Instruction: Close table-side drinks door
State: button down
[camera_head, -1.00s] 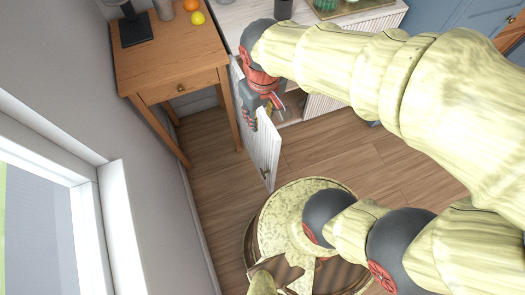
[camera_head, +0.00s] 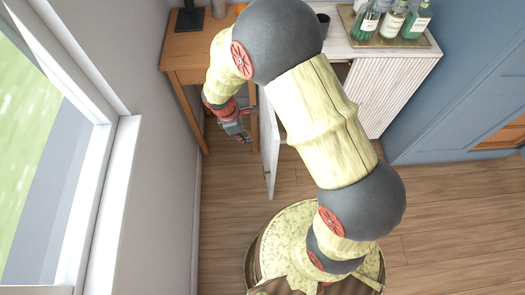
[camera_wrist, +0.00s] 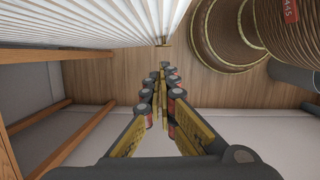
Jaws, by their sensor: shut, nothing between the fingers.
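The drinks door (camera_head: 270,148) of the white cabinet stands open, jutting out from the cabinet front beside the table. My gripper (camera_head: 243,136) is on the door's left, table-facing side, low between the door and the wooden table. In the wrist view the door's ribbed white face (camera_wrist: 95,22) fills the upper left, with a small brass handle (camera_wrist: 163,42) at its edge. The fingers (camera_wrist: 167,72) are shut with nothing between them. A gap shows between fingers and door; I see no contact. The door's hinge side is hidden behind my arm.
The wooden table (camera_head: 186,50) stands left of the cabinet; its legs (camera_wrist: 45,118) show in the wrist view. The wall and window are close on the left. Bottles (camera_head: 390,20) stand on a tray on the cabinet (camera_head: 388,62). Floor (camera_head: 440,205) is clear to the right.

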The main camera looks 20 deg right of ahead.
jog(key=s+d+f+b, duration=0.1)
jog(key=d+f+b, duration=0.3)
jog(key=f, duration=0.5)
jog(key=shift+s+d+f+b, duration=0.25)
jog(key=shift+d+f+b, duration=0.1)
jog(key=shift+d, duration=0.85)
